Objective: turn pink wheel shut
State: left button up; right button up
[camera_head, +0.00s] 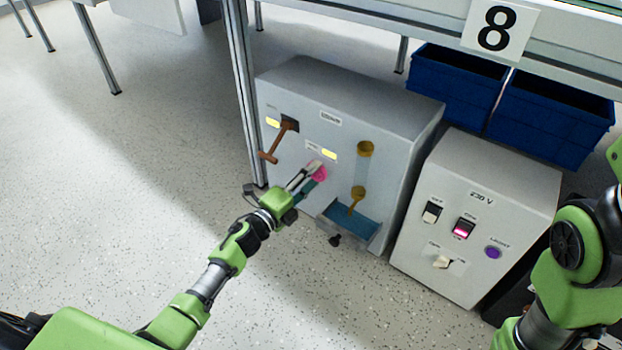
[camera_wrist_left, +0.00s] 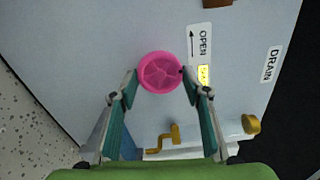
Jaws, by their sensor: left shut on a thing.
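The pink wheel (camera_wrist_left: 160,72) sits on the front face of a grey box (camera_head: 290,88). It also shows in the head view (camera_head: 319,172), partly covered by my left gripper. My left gripper (camera_head: 312,174) reaches the wheel from the lower left. In the left wrist view its two fingers (camera_wrist_left: 160,84) stand on either side of the wheel's lower rim and are shut on it. A label with OPEN and an arrow (camera_wrist_left: 201,42) is beside the wheel. My right arm shows at the right edge; its gripper is out of view.
A brown lever (camera_head: 279,141) is left of the wheel. A yellow-brown tap (camera_head: 356,200) hangs over a blue basin (camera_head: 352,221) at right. A grey 230 V box (camera_head: 480,215) stands to the right, blue crates (camera_head: 456,85) behind. A table post (camera_head: 241,90) is at left. Floor at left is clear.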

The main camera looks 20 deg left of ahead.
pick_arm(q)
jog(key=shift+f+m, duration=0.1)
jog(key=shift+m, duration=0.5)
jog(key=o, duration=1.1)
jog(key=v, duration=1.2)
